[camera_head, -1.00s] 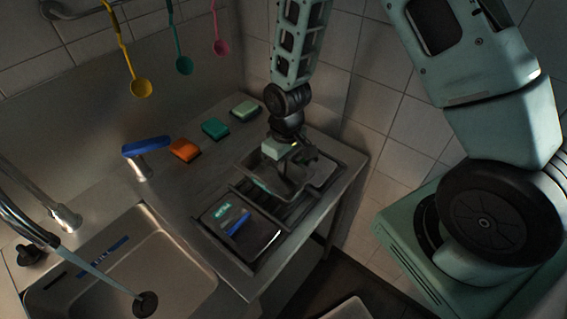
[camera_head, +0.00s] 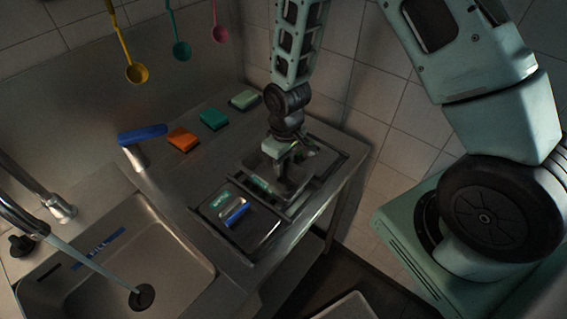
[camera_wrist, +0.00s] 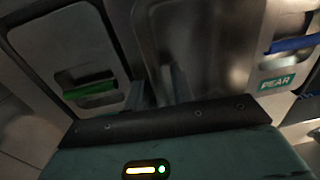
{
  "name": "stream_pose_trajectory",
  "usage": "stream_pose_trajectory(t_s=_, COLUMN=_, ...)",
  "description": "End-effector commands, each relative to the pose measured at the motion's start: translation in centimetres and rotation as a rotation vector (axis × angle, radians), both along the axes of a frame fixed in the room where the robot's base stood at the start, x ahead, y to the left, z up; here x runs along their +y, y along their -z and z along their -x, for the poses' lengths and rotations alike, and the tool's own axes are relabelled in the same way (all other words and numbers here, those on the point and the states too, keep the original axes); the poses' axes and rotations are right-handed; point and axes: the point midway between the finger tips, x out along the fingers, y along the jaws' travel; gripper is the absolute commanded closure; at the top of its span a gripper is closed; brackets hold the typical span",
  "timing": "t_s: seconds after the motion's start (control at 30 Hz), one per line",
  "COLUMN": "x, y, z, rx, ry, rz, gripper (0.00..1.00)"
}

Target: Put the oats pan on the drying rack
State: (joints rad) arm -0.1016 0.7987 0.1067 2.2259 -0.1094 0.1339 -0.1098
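My gripper (camera_head: 284,184) points down over the right part of the dark rack (camera_head: 338,168) on the steel counter. A grey pan (camera_head: 252,165) lies at and partly behind it. In the wrist view the two fingers (camera_wrist: 160,94) stand a little apart; whether a thin rim is between them is too dark to tell. A grey pan (camera_wrist: 60,45) with a green bar is left of the fingers. A pan with a blue bar (camera_wrist: 292,44) and a label reading PEAR (camera_wrist: 277,82) is at the right; it lies front left in the head view (camera_head: 262,222). No oats label is readable.
A sink (camera_head: 185,262) with running water is at the left. Ladles (camera_head: 136,73) hang on the wall. A tiled wall closes the right side.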

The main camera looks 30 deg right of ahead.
Motion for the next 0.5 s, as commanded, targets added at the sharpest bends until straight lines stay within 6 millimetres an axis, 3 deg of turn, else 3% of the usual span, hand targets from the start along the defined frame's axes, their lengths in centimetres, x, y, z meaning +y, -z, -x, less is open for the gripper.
stream_pose_trajectory(t_s=0.27, x=-0.3, y=-0.1, z=-0.1, rx=-0.002, ry=0.005, rz=0.003, gripper=0.72)
stream_pose_trajectory(t_s=0.5, x=-0.4, y=-2.6, z=-0.3, rx=-0.007, ry=0.005, rz=0.002, gripper=0.72)
